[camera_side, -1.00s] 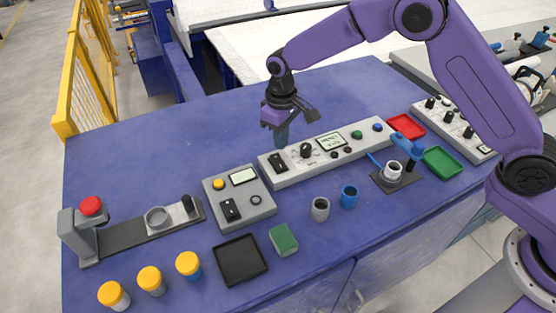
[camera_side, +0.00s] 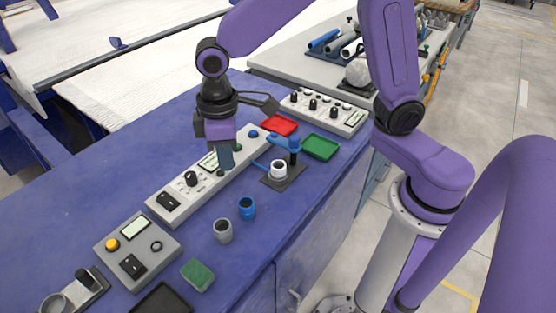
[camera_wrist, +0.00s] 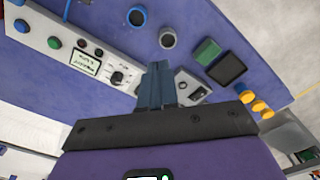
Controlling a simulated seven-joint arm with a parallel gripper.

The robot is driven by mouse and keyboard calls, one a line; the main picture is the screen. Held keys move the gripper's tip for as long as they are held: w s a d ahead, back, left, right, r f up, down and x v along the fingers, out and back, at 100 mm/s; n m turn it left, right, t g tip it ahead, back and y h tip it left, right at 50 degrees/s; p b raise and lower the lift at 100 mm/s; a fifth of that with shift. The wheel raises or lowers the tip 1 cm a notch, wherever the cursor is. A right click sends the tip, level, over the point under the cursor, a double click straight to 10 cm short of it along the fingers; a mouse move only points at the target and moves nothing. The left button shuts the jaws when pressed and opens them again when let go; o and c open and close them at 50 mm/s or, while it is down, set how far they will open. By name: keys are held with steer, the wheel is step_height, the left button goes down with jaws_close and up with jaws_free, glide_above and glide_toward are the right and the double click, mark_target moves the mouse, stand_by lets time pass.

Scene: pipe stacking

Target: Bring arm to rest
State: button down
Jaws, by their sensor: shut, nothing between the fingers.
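My gripper (camera_side: 226,160) hangs above the long control panel (camera_side: 190,183), in front of its display in the side view. Its blue-grey fingers are shut together and hold nothing. The wrist view shows the shut fingers (camera_wrist: 157,68), with the blue table beyond them. A blue pipe piece (camera_side: 247,208) and a grey pipe piece (camera_side: 223,231) stand upright and apart on the table. They also show in the wrist view, as the blue piece (camera_wrist: 137,17) and the grey piece (camera_wrist: 167,38). A white ring-shaped piece (camera_side: 278,169) sits at the dark fixture with a blue clamp (camera_side: 285,142).
A red tray (camera_side: 279,124) and a green tray (camera_side: 320,147) lie by the fixture. A smaller control box (camera_side: 137,251), a green block (camera_side: 197,275) and a black tray (camera_side: 162,301) are nearer the front. In the wrist view, several yellow-capped containers (camera_wrist: 247,97) stand near the table edge.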

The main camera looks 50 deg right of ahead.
steer(key=s+d+r+n, duration=0.1)
steer(key=s+d, duration=0.6)
steer(key=s, duration=0.2)
steer(key=s+d+r+n, duration=0.1)
steer(key=s+d+n, duration=0.1)
steer(key=s+d, duration=0.5)
steer(key=s, duration=0.3)
steer(key=shift+s+d, duration=0.2)
steer(key=shift+d, duration=0.2)
stand_by(0.4)
